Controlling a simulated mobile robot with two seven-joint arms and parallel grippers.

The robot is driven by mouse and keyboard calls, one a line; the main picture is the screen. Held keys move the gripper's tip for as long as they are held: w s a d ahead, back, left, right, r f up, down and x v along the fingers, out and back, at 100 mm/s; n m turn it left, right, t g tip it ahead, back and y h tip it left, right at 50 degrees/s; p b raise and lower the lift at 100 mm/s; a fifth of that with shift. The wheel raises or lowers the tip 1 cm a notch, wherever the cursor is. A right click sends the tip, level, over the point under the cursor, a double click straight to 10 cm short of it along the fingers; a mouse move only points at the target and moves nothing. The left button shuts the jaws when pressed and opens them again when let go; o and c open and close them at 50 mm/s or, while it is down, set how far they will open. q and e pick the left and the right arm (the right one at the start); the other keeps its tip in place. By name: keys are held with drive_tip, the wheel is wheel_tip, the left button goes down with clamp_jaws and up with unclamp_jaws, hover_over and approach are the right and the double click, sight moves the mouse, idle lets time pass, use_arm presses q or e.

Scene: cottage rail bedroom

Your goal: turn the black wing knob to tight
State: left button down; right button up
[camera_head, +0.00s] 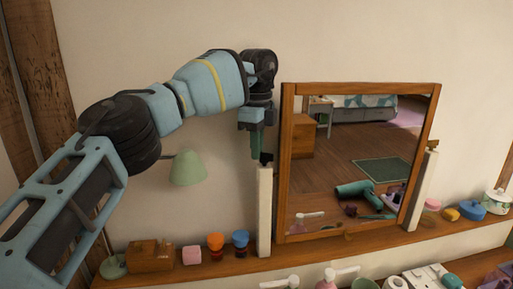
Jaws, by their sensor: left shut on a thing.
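The black wing knob (266,158) sits near the top of the white left post (264,210), beside the wood-framed mirror (287,160). Only a small dark part of it shows; its wing angle cannot be made out. My left gripper (257,150) points down from above, its fingers right at the knob and shut on it. The fingers hide most of the knob. The mirror stands upright between the left post and a white right post (424,190). My right gripper is out of view.
The wooden shelf (340,248) holds a wooden box (150,256), a pink block (192,255), orange-topped (215,245) and blue-topped (240,242) jars, and several small containers at right. A green lamp shade (188,169) hangs left of the gripper. More items crowd the surface below.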

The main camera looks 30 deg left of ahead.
use_arm(q)
drive_tip(key=shift+w+r+m, duration=0.1)
drive_tip(key=shift+m, duration=0.4)
drive_tip(key=c, duration=1.6)
unclamp_jaws()
